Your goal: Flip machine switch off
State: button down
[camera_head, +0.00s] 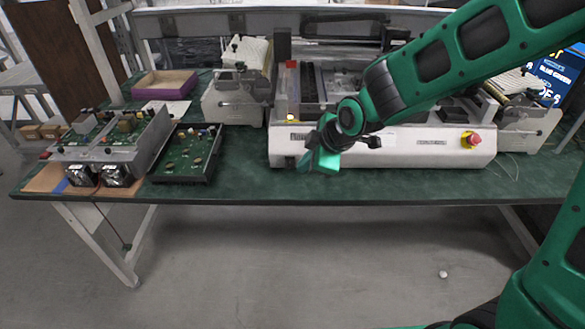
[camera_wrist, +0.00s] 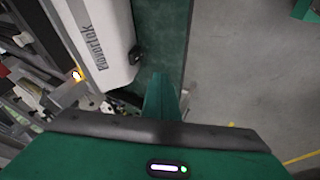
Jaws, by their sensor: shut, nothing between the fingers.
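The white machine (camera_head: 425,148) stands on the green table, its long front panel facing me. In the wrist view its white panel (camera_wrist: 98,35) is at the upper left, with dark lettering. A small black part (camera_wrist: 134,54) sits on the panel's edge there; I cannot tell whether it is the switch or how it is set. A small lit yellow part (camera_head: 291,117) is at the machine's left end and also shows in the wrist view (camera_wrist: 76,74). My green gripper (camera_head: 318,162) is shut and empty, in front of the machine's left part. Its fingers (camera_wrist: 162,98) point past the panel's edge.
A red and yellow knob (camera_head: 471,140) is on the machine's right front. An open circuit-board box (camera_head: 187,155) and a grey electronics unit (camera_head: 120,150) stand at the left of the table (camera_head: 240,186). A purple tray (camera_head: 165,84) is behind them. The front table strip is clear.

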aim_at(290, 165)
jog(key=shift+f, duration=0.15)
jog(key=x, duration=0.9)
jog(key=shift+w+a+f, duration=0.2)
jog(key=shift+f, duration=0.1)
jog(key=shift+w+d+f, duration=0.1)
jog(key=shift+w+f, duration=0.1)
jog(key=shift+w, duration=1)
jog(key=shift+w+f, duration=0.1)
jog(key=shift+w, duration=0.7)
